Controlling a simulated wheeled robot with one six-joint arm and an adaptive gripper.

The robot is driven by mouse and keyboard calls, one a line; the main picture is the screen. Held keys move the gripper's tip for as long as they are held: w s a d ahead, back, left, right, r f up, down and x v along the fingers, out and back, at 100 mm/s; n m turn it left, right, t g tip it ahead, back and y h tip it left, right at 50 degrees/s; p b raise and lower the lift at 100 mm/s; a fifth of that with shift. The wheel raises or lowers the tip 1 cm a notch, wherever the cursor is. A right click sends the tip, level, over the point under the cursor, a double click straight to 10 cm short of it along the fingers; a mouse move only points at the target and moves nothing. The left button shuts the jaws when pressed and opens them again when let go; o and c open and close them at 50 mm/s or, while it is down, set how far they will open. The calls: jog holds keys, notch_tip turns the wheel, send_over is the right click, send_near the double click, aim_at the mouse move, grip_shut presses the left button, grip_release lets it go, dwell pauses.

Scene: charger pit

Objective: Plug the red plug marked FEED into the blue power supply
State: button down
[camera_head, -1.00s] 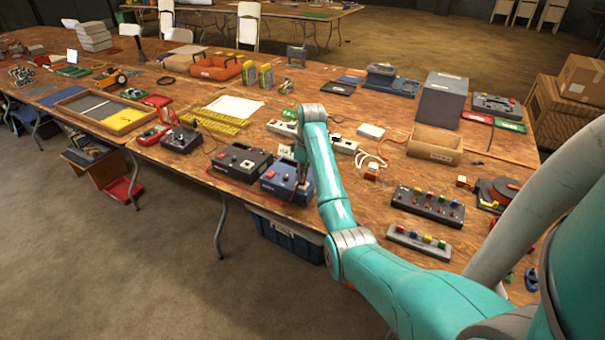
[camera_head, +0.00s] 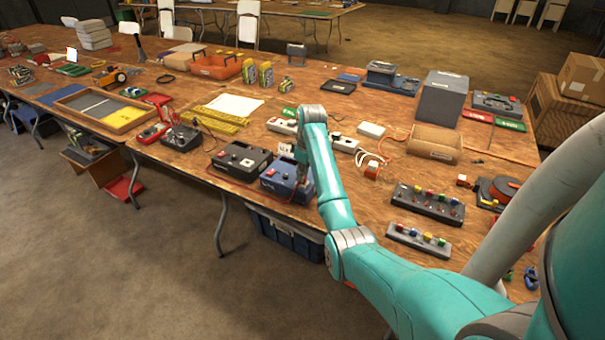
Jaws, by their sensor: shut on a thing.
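The blue power supply (camera_head: 279,183) sits near the front edge of the wooden table, right of a black box of similar shape (camera_head: 240,160). My gripper (camera_head: 302,184) points down at the right part of its top. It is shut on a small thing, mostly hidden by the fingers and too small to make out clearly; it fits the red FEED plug. I cannot tell whether the plug is above the socket or in it. A thin red cable (camera_head: 232,183) runs along the table's front edge by the black box and the blue supply.
White power strips (camera_head: 345,144) and a white adapter with cables (camera_head: 371,131) lie behind and right of my gripper. Two grey panels with coloured knobs (camera_head: 428,203) stand to the right. An open cardboard box (camera_head: 434,145) is farther back.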

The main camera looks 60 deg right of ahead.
jog(key=shift+f, duration=0.25)
dwell(0.5)
jog(key=c, duration=0.6)
grip_release()
dwell(0.3)
jog(key=shift+s, duration=0.1)
